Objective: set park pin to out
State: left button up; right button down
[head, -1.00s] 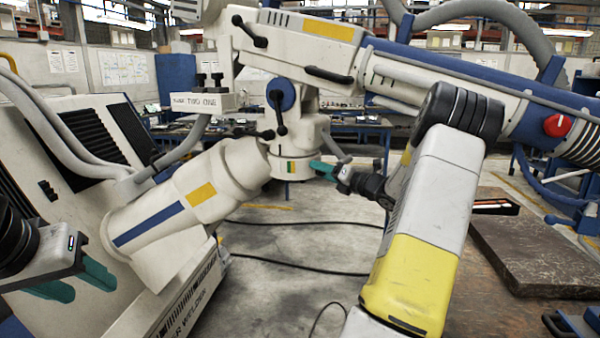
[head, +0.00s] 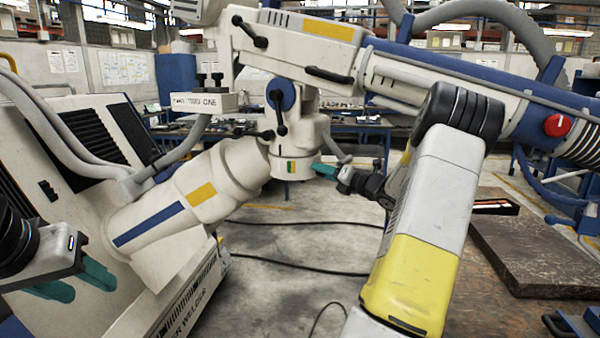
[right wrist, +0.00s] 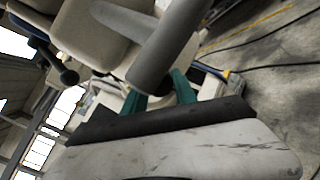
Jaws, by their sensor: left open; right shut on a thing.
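My right gripper (head: 323,169) has teal fingers and reaches in from the right to the housing's right side. In the right wrist view, my right gripper (right wrist: 160,92) is shut on a small dark part between its fingertips, which appears to be the park pin (right wrist: 169,95). The fingers and a grey cylinder (right wrist: 165,50) hide most of it. My left gripper (head: 78,280) is open and empty at the lower left.
A slanted white machine with black vents (head: 85,135) stands at the left. Black levers (head: 279,112) hang above the joint. A grey hose (head: 335,148) runs close behind my right gripper. A dark slab (head: 535,250) lies on the bench at right. The floor below the joint holds cables.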

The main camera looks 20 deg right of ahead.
dwell(0.7)
jog(key=shift+v, duration=1.1)
jog(key=c, duration=1)
grip_release()
jog(key=shift+o, duration=0.2)
jog(key=v, duration=0.7)
jog(key=shift+s, duration=0.3)
jog(key=shift+d, duration=0.1)
